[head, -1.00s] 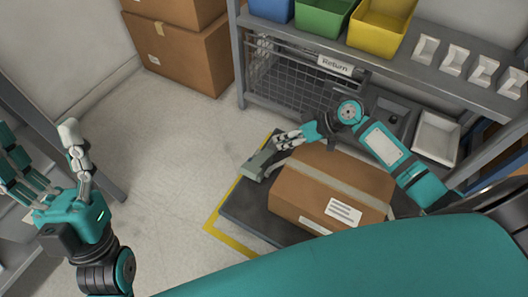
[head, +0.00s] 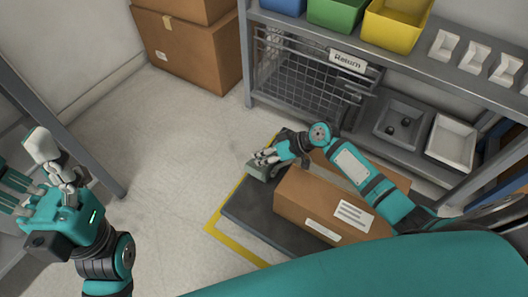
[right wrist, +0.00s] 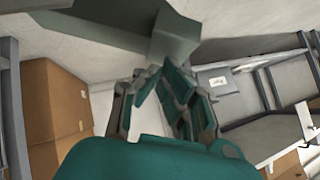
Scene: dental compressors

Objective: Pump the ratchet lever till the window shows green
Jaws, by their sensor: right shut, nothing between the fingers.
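A grey-green ratchet part (head: 258,171) is at the far left end of the strapped brown box (head: 318,206). My right gripper (head: 262,158) is shut and empty, right at this part, its fingers covering some of it. In the right wrist view a grey-green bar with a blocky end (right wrist: 174,36) lies just beyond the shut fingertips (right wrist: 152,72); I cannot tell whether they touch. No window or green colour on the ratchet can be made out. My left gripper (head: 28,172) is open and empty at the far left, away from the box.
The box sits on a dark platform (head: 240,212) with yellow floor marking (head: 228,238) around it. A grey shelf unit with a wire basket (head: 310,75) marked Return and coloured bins (head: 398,22) stands behind. Cartons (head: 190,50) are at the back left. The floor at left is clear.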

